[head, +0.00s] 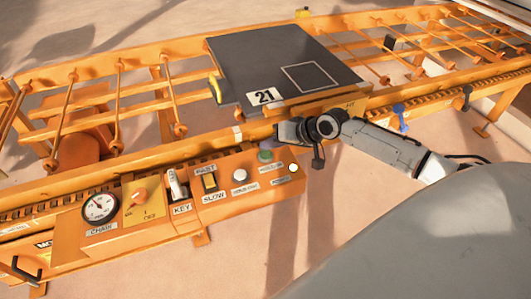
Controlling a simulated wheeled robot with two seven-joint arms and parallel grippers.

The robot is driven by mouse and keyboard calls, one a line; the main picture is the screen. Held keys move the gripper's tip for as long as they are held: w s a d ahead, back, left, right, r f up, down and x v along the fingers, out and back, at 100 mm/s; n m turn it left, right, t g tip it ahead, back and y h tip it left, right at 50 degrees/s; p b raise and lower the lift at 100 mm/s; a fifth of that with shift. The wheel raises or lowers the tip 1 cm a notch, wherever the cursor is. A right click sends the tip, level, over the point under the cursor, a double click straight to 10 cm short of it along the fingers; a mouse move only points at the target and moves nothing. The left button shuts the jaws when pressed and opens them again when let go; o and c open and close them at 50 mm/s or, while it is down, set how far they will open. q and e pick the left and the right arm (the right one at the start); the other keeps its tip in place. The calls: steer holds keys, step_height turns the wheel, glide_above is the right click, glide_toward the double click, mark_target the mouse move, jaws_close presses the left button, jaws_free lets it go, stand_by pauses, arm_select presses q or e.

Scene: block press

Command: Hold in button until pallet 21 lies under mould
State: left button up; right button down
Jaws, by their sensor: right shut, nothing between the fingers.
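Pallet 21 is a dark grey board (250,60) with a white "21" label at its near edge and a thin white square outline on top. It lies flat on the orange roller conveyor (110,113). I cannot make out a mould above it. My right gripper (277,141) is shut and empty, pointing down at the control panel. Its tips are right above a green button (265,155); I cannot tell whether they touch it. The small label beside that button is not clearly readable. My left gripper is not in view.
A blue lever (400,112) stands on the conveyor's near rail.

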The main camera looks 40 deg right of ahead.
steer(key=shift+f, duration=0.1)
steer(key=shift+f, duration=0.35)
